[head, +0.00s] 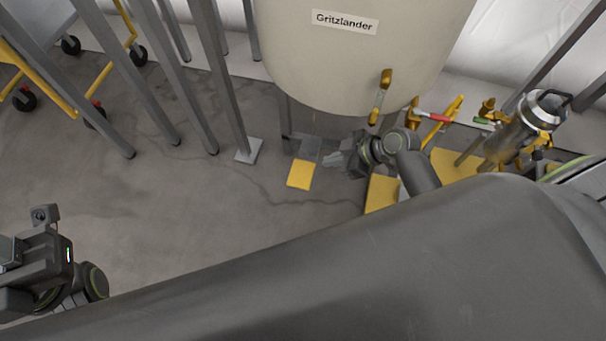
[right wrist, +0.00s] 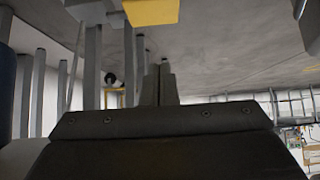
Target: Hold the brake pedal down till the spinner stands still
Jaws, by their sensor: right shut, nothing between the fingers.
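A yellow pedal plate (head: 301,174) sits low over the floor, in front of the cream tank's base; it looks like the brake pedal. It also shows at the top of the right wrist view (right wrist: 152,11). My right gripper (head: 334,161) is shut and empty, just right of the plate in the head view. In the wrist view its closed fingertips (right wrist: 160,68) appear below the plate in the picture; I cannot tell whether they touch it. My left gripper (head: 28,258) is at the lower left, away from the pedal, its fingers unclear. I cannot make out the spinner.
The cream tank (head: 355,60) labelled Gritzlander stands behind, with yellow-handled valves (head: 380,97) at its lower front. More yellow plates (head: 381,193) lie right of my gripper. A metal cylinder (head: 530,122) stands at right. Grey posts (head: 222,90) stand left; open floor lies before them.

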